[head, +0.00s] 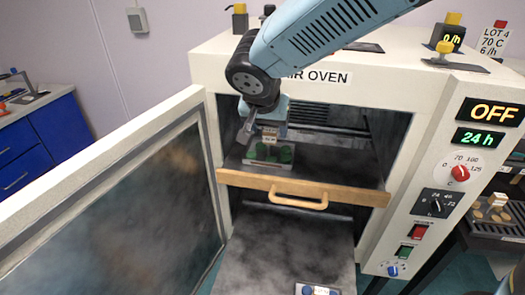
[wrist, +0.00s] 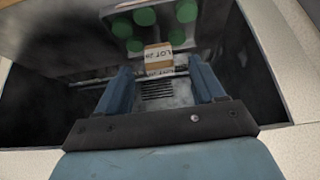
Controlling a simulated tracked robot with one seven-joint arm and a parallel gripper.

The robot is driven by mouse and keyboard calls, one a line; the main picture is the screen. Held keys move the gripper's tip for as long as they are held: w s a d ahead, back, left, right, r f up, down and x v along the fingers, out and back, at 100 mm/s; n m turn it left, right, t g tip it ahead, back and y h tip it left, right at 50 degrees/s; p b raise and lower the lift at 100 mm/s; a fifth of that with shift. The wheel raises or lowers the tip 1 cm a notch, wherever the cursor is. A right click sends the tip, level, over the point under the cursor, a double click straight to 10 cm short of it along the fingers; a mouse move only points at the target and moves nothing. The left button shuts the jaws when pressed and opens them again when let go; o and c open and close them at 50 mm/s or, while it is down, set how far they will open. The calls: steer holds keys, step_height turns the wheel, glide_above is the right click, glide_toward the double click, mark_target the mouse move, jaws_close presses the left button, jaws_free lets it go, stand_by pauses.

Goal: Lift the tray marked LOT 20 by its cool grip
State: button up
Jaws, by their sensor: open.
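The tray (head: 252,160) with green discs (head: 285,153) sits on the pulled-out shelf in the oven mouth. In the wrist view the tray (wrist: 161,28) is at the top with several green discs. Its tan grip block (wrist: 158,68) carries a white label reading LOT and a number that looks like 20. The block also shows in the head view (head: 269,135). My gripper (head: 265,124) is at the block; in the wrist view its two blue fingers (wrist: 160,70) are open, one either side of the block, with gaps showing.
The oven door (head: 110,200) stands open at left. A wooden front bar with a handle (head: 298,199) crosses the shelf. The oven panel (head: 460,170) reads OFF and 24 h.

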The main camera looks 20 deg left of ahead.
mark_target(269, 132)
steer(key=x, duration=0.4)
steer(key=shift+w+f, duration=0.2)
steer(key=shift+w, duration=0.1)
jaws_close()
stand_by(0.3)
